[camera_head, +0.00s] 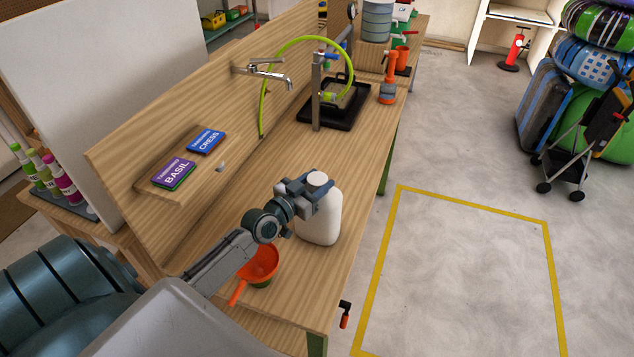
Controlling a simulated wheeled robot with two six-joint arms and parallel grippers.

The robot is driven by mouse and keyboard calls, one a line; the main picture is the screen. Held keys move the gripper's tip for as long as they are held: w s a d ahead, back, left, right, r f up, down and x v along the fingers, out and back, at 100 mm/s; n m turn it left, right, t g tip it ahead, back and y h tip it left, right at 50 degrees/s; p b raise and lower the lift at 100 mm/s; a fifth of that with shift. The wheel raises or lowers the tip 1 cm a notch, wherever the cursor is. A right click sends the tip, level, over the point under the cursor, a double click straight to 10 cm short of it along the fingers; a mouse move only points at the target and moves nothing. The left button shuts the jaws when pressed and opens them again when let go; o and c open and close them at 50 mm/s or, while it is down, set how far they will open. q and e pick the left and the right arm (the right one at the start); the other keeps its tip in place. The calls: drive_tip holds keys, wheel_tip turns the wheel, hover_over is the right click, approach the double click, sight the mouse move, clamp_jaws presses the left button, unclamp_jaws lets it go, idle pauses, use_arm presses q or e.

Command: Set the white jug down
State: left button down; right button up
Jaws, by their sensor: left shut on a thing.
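The white jug (320,216) is upright at the near part of the wooden workbench (262,200), close to its right edge. My left gripper (309,190) is at the top of the jug, shut on it around its neck, just under the cap. The jug's base is at or just above the bench top; I cannot tell whether it touches. Part of the jug's left side is hidden behind my gripper. My right gripper is not in view.
An orange scoop or funnel (261,263) lies just left of the jug, below my left arm. Seed packets (174,172) lie on a ledge. A black tray (333,110) with a stand is farther back. Bench top between tray and jug is clear.

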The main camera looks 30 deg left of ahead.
use_arm(q)
drive_tip(key=c, duration=0.7)
unclamp_jaws()
drive_tip(key=shift+s+r+p, duration=0.1)
drive_tip(key=shift+p, duration=0.2)
drive_tip(key=shift+s+a+p, duration=0.3)
drive_tip(key=shift+s+p, duration=0.3)
drive_tip(key=shift+s, duration=1.35)
drive_tip(key=shift+s+a+p, duration=0.25)
drive_tip(key=shift+s+p, duration=0.3)
drive_tip(key=shift+s, duration=1.45)
drive_tip(key=shift+s+a+p, duration=0.3)
drive_tip(key=shift+s+p, duration=0.3)
drive_tip(key=shift+s, duration=1.35)
